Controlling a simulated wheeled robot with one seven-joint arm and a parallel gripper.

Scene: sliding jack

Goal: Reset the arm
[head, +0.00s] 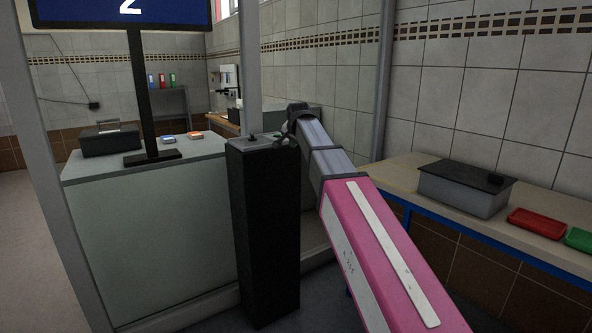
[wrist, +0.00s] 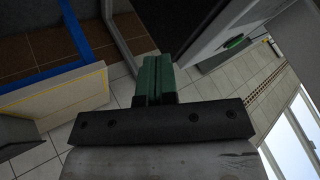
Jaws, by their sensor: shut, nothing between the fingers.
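My arm, pink with a white stripe and grey end links, reaches from the lower right up to the top of a black pedestal (head: 265,230) in the head view. My gripper (head: 281,141) shows small and dark beside the pedestal's upper right edge; its fingertips are hard to make out there. In the wrist view its two green fingers (wrist: 153,70) are pressed together with nothing between them. Whether they touch the pedestal is unclear.
A small dark fitting (head: 252,137) stands on the pedestal's top. A pale counter (head: 150,230) with a sign and black box (head: 110,140) is left. A bench with a grey box (head: 463,193), a red tray (head: 537,223) and a green tray (head: 580,239) is right.

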